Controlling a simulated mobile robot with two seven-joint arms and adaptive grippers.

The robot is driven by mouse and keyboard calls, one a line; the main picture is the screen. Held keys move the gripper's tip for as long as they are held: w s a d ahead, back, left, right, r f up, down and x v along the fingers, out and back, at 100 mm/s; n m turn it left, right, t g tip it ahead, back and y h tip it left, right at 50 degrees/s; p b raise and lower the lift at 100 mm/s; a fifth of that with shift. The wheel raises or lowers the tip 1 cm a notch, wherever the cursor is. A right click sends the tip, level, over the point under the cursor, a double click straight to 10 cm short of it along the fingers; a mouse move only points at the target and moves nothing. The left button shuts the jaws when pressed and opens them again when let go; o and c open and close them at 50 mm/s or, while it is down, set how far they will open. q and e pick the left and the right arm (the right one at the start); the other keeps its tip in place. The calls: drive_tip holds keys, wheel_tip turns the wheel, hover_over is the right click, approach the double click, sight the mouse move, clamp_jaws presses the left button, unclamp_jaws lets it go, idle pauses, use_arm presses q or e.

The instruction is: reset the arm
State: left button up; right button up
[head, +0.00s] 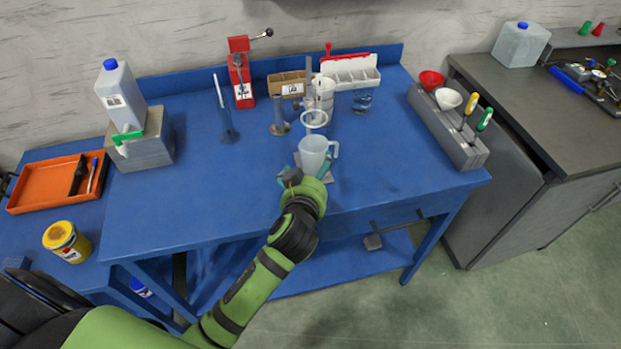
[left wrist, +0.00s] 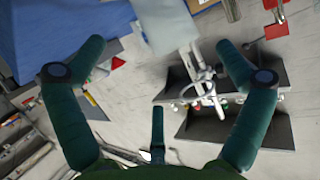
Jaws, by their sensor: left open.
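My left gripper (head: 305,172) is at the front edge of the blue table (head: 200,215), just in front of a translucent jug (head: 313,152) with a handle on its right. In the left wrist view the green fingers of the left gripper (left wrist: 150,62) are spread wide with nothing between them. The jug seems to stand on a small grey plate, partly hidden by my gripper; I cannot tell whether a finger touches it. My right gripper is not in view.
Behind the jug stand a ring holder (head: 314,118), a red press (head: 240,75) and a white bin rack (head: 350,71). A grey holder (head: 450,130) with funnels and screwdrivers lies right. A white canister (head: 121,95) stands left. The table's left middle is clear.

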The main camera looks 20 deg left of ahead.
use_arm(q)
drive_tip(key=v, duration=0.3)
drive_tip(key=shift+w, duration=0.1)
